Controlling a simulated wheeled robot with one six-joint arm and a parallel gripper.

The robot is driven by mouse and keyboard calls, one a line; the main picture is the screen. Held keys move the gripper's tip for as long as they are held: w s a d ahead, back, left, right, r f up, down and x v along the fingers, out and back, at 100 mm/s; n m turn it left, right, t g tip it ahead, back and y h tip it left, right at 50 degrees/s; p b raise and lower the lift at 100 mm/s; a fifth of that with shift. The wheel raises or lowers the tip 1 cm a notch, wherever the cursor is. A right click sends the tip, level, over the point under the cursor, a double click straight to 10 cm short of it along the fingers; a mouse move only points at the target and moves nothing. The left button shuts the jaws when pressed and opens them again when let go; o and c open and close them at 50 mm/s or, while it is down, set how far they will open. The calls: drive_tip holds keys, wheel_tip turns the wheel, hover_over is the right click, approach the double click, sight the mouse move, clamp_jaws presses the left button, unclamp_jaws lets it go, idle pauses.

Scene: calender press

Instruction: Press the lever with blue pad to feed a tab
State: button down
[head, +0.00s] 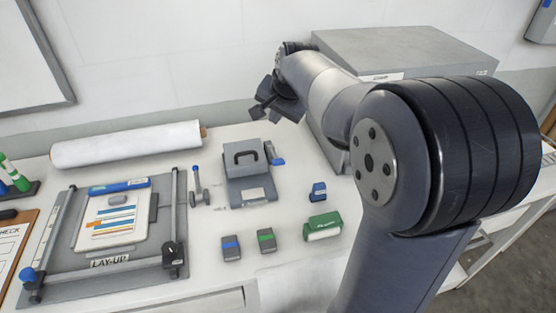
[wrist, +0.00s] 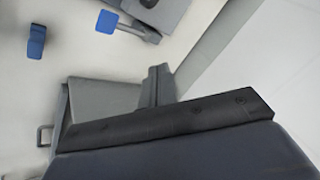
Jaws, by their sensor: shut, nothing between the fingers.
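A lever with a blue pad (head: 277,160) sticks out from the right side of a grey press-like device (head: 249,190) with a dark handle on top. In the wrist view, the blue pad (wrist: 106,22) shows near the top, with part of the device (wrist: 160,12) beside it. My gripper (head: 261,110) is shut and empty. It is in the air behind and above the device, apart from the lever. In the wrist view, its dark body (wrist: 165,122) fills the lower part, and the fingers (wrist: 158,84) point up the picture.
A large grey box (head: 405,52) stands behind my arm. A lay-up board (head: 55,215) and white roll (head: 125,146) are at left. Small blue (head: 231,248), green (head: 266,240) and dark blue (head: 318,191) blocks and a green-and-white item (head: 322,228) lie in front. Bare table surrounds them.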

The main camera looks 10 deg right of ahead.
drive_tip(key=shift+f, duration=0.15)
drive_tip(key=b, duration=0.7)
hover_over(278, 161)
drive_tip(key=f, duration=0.7)
drive_tip(key=shift+w, duration=0.35)
drive_tip(key=shift+s+f+b, duration=0.25)
drive_tip(key=shift+f+b, duration=0.1)
drive_tip(key=shift+f, duration=0.25)
drive_tip(key=shift+f, duration=0.1)
drive_tip(key=shift+s+f, duration=0.1)
drive_tip(key=shift+f, duration=0.2)
drive_tip(key=shift+s+f+b, duration=0.2)
drive_tip(key=shift+f+b, duration=0.45)
drive_tip(key=shift+f, duration=0.05)
drive_tip(key=shift+s+f+b, duration=0.15)
drive_tip(key=shift+f+b, duration=0.5)
idle(1.5)
idle(0.5)
drive_tip(key=shift+w+r+p, duration=0.25)
drive_tip(key=shift+r+p, duration=0.6)
drive_tip(key=shift+r, duration=0.05)
drive_tip(key=shift+w+r+p, duration=0.25)
drive_tip(key=shift+r+p, duration=0.55)
drive_tip(key=shift+r, duration=0.05)
